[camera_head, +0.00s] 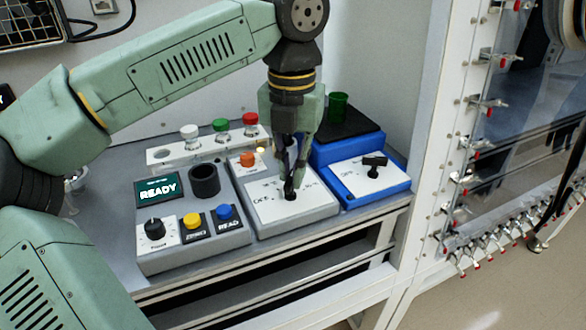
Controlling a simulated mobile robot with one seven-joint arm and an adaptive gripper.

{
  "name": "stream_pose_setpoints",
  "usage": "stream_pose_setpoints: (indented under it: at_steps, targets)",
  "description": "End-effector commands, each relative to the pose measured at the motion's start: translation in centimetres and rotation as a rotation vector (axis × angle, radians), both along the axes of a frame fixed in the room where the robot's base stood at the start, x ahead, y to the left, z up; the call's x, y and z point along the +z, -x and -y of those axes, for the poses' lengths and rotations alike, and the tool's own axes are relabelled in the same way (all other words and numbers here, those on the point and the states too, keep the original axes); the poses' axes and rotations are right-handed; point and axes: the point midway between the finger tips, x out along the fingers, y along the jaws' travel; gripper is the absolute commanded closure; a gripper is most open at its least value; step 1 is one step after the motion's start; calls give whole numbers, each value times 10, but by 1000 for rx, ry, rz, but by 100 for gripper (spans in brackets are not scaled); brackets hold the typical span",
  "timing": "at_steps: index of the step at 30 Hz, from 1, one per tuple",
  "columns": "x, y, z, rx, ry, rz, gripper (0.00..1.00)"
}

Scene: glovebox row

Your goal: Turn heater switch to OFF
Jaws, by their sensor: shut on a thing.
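My gripper (289,188) points down over the white panel of the middle grey unit (325,208). Its fingers are shut on a small black switch (290,196), mostly hidden by the fingertips. Printed labels stand on both sides of it; the left one seems to read OFF, the right one is too small to read. The blue unit (357,195) at the right has a black top plate bearing a green cup (338,106), and a black switch (374,164) on its white panel. I cannot tell from lettering which unit is the heater.
The left grey unit has a READY display (157,189), a black knob (153,229), a yellow button (192,221), a blue button (225,213) and a black cylinder (204,180). A white rack (160,155) with white, green and red tops stands behind. A white frame (425,130) rises at right.

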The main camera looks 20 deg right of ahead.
Motion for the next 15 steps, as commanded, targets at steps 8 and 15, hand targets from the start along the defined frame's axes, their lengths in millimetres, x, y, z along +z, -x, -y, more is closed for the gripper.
stream_pose_setpoints:
  at_steps: [8, 15]
  targets:
    - [0, 0, 0, 39, -1, -1, 100]
    - [0, 0, 0, 39, -1, -1, 100]
